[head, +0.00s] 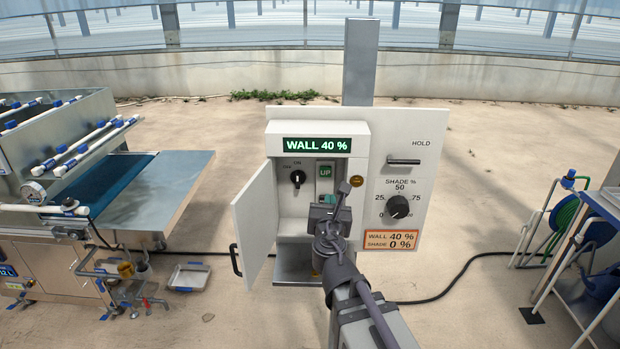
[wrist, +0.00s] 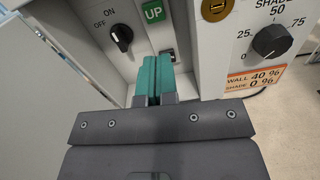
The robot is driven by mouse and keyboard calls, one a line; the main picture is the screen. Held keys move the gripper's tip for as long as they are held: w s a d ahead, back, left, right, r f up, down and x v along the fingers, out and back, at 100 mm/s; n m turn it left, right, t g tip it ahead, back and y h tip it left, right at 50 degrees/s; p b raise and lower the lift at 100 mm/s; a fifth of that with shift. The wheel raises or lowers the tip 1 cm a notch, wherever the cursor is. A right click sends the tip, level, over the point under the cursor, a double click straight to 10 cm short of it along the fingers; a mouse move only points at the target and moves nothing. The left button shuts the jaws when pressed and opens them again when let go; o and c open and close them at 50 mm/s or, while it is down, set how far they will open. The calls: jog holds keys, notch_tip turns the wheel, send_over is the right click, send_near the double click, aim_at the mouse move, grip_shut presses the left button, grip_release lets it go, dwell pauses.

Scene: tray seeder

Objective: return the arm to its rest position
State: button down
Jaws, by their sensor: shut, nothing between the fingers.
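My arm reaches up from the bottom of the head view to the open control box. My gripper (wrist: 154,88) shows in the wrist view with its teal fingers together and nothing between them. It points into the box, below the green UP button (wrist: 153,12) and to the right of the ON/OFF knob (wrist: 121,37). In the head view my wrist covers part of the box opening, and the fingertips are hard to make out there. I cannot tell whether the fingers touch the box.
The box door (head: 255,222) stands open on the left of my arm. A white panel with a shade knob (head: 397,207) and a hold handle (head: 404,162) is at right. The display (head: 317,144) reads WALL 40 %. A seeder bench (head: 165,185) stands at left, a hose reel (head: 563,222) at right.

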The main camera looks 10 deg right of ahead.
jog(key=s+d+f+m+g+h, duration=0.25)
jog(key=d+f+m+g, duration=0.2)
jog(key=m, duration=0.55)
jog(key=s+d+f+m+g+h, duration=0.25)
jog(key=s+f+m+g, duration=0.2)
jog(key=m, duration=0.65)
jog(key=s+a+f+m+g+y, duration=0.5)
jog(key=s+f+m+g+y, duration=0.3)
jog(key=s+m, duration=0.3)
jog(key=shift+a+m+g+y, duration=0.2)
jog(key=shift+m+g+y, duration=0.1)
jog(key=shift+y, duration=0.1)
jog(key=shift+f, duration=0.1)
